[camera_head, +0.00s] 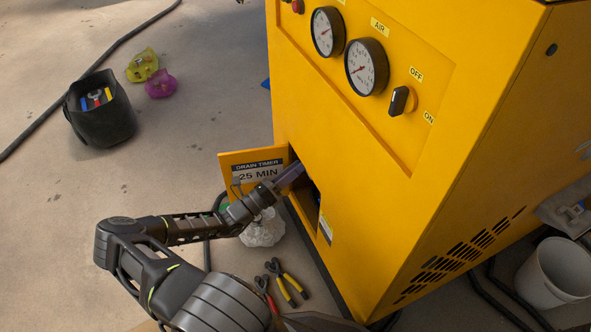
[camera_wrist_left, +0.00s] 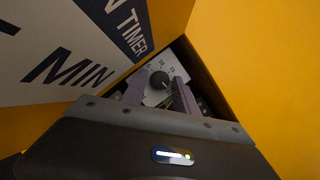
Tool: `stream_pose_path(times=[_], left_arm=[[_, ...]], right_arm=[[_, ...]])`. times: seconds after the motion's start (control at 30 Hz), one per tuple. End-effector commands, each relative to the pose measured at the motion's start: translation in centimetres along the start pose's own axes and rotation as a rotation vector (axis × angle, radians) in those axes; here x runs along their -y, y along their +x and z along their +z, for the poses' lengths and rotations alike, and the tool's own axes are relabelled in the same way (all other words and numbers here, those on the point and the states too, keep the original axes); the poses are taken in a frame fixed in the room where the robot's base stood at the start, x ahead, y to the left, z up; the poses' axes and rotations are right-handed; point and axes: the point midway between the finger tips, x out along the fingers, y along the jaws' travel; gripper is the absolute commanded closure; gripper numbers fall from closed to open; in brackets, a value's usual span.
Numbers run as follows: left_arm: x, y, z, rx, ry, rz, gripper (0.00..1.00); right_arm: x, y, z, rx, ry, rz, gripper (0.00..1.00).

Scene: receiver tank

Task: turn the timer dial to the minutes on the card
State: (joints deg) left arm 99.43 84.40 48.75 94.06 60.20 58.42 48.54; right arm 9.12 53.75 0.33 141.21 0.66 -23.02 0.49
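The card (camera_head: 258,171) on the open yellow door reads "DRAIN TIMER 25 MIN"; part of it fills the upper left of the left wrist view (camera_wrist_left: 75,55). The timer dial has a dark round knob (camera_wrist_left: 158,79) on a white numbered face (camera_wrist_left: 172,63), inside the recess behind the door. The head view hides the dial. My left gripper (camera_head: 297,171) reaches into the recess. In the left wrist view its two purple fingers (camera_wrist_left: 160,93) are apart, with the knob showing between and beyond their tips. I cannot tell whether they touch it. My right gripper is not in view.
The yellow cabinet (camera_head: 400,190) carries two gauges and a black OFF/ON switch (camera_head: 402,101). Pliers (camera_head: 284,283) and a clear bag (camera_head: 264,230) lie on the floor below the door. A black bucket (camera_head: 100,112) stands at left, a white bucket (camera_head: 554,274) at right.

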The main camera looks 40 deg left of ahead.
Motion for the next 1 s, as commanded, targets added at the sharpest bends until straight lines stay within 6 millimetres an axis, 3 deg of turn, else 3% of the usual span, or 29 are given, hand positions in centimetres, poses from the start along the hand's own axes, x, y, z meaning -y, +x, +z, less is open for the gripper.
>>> stream_pose_path(times=[0.07,0.5,0.77,1.0], left_arm=[[0.01,-0.01,0.00,0.000,0.000,0.000,0.65],[0.00,-0.04,-0.02,-0.001,0.000,0.000,1.00],[0.02,0.01,0.02,-0.003,0.014,-0.005,1.00],[-0.07,0.01,-0.01,-0.008,0.136,-0.052,1.00]], right_arm=[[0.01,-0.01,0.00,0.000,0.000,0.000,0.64],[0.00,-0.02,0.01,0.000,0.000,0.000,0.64],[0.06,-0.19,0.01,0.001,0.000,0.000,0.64],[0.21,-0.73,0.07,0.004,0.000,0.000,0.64]])
